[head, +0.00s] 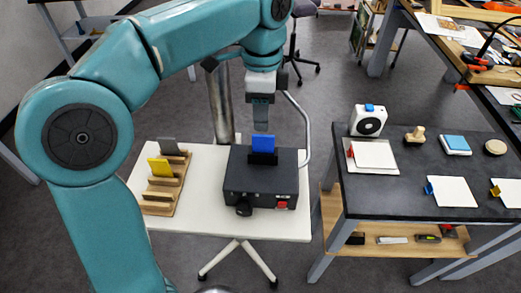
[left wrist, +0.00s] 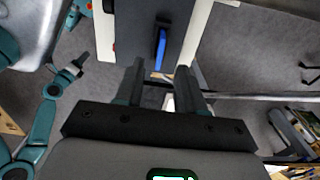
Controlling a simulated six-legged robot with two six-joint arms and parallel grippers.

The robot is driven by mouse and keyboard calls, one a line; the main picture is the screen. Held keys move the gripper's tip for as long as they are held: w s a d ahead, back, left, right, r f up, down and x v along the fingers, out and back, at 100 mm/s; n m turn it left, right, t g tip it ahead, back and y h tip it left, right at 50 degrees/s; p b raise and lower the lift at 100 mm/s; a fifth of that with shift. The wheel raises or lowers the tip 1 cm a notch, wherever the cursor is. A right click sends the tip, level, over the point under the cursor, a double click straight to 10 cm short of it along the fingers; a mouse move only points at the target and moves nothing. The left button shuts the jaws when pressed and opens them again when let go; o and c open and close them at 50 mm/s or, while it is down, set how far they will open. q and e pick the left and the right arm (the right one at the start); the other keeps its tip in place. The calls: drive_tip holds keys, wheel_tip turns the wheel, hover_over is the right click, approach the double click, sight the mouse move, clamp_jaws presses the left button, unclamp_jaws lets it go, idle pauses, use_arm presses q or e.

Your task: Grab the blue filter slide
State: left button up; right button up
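The blue filter slide (head: 262,143) stands upright in the slot on top of a black box (head: 245,180) on the white table. Its lower part is hidden in the slot. My left gripper (head: 262,125) points down just above the slide in the head view. In the left wrist view the two fingers of my left gripper (left wrist: 160,75) are apart, with nothing between them. The blue slide (left wrist: 161,48) shows beyond the fingertips, roughly in line with the gap. My right gripper (left wrist: 76,65) shows small at the left of that view, away from the box; its opening is unclear.
A wooden rack (head: 156,208) left of the box holds a yellow slide (head: 160,167) and a grey slide (head: 167,145). A curved grey tube (head: 305,130) rises right of the box. A dark bench (head: 400,190) with small items stands at the right.

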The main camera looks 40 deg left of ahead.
sight(263, 136)
use_arm(q)
drive_tip(key=f, duration=0.2)
drive_tip(key=shift+w+d+f, duration=0.2)
drive_tip(key=shift+w+f, duration=0.2)
drive_tip(key=shift+s+f, duration=0.15)
wheel_tip(263, 136, down, 5)
drive_tip(key=shift+f, duration=0.1)
drive_tip(key=shift+s, duration=0.25)
drive_tip(key=shift+w, duration=0.15)
clamp_jaws()
